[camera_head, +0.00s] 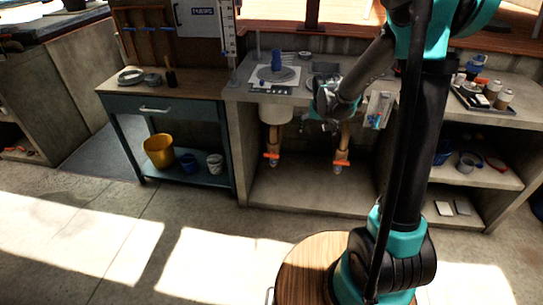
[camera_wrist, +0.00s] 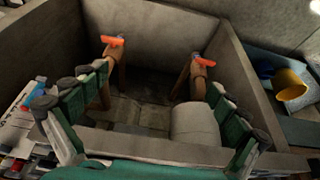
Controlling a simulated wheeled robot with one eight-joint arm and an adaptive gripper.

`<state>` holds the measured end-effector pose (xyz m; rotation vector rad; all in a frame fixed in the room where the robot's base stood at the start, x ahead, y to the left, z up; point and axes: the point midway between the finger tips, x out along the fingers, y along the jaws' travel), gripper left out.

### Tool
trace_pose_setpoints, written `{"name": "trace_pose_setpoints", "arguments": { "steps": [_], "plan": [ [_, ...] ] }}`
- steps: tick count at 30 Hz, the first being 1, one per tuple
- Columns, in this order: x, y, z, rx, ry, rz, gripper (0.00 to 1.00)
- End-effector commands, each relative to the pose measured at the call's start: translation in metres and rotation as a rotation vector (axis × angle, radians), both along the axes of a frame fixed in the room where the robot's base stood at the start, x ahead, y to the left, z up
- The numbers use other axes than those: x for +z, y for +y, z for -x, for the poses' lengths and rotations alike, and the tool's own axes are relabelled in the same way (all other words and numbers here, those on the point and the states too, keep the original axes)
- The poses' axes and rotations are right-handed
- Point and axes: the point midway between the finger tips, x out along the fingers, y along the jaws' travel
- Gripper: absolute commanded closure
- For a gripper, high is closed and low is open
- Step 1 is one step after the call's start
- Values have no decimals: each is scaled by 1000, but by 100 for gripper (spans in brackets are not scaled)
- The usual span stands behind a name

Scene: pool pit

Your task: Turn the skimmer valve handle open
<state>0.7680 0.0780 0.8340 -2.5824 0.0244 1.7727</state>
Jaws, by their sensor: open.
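Two brown pipes stand under the concrete counter, each with an orange valve handle. In the head view one orange handle (camera_head: 271,155) is on the left and another (camera_head: 341,162) on the right. Which is the skimmer valve I cannot tell. In the wrist view the picture is turned round: the left handle (camera_wrist: 112,40) and right handle (camera_wrist: 204,60) lie beyond my fingers, crosswise on their pipes. My gripper (camera_head: 325,104) is open and empty at the counter's front edge, above the right handle and apart from both. It also shows in the wrist view (camera_wrist: 150,106).
A pale cylinder (camera_head: 275,112) hangs under the counter by the left pipe. The counter (camera_head: 243,92) holds a pump-like part with a blue top (camera_head: 277,60). A workbench with a yellow bucket (camera_head: 159,150) stands left; shelves (camera_head: 480,165) stand right. Floor in front is clear.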

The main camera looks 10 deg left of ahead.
Motion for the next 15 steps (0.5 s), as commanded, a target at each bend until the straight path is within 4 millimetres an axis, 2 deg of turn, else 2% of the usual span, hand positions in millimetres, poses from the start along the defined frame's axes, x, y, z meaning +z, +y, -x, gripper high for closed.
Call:
{"name": "trace_pose_setpoints", "arguments": {
  "steps": [1, 6, 11, 15],
  "plan": [
    [-8, 15, -18, 4, -1, 1, 2],
    [-39, 61, -67, 0, -5, 1, 2],
    [-77, 108, -106, -4, -9, 2, 2],
    [-115, 150, -132, -8, -14, 1, 2]
  ]
}}
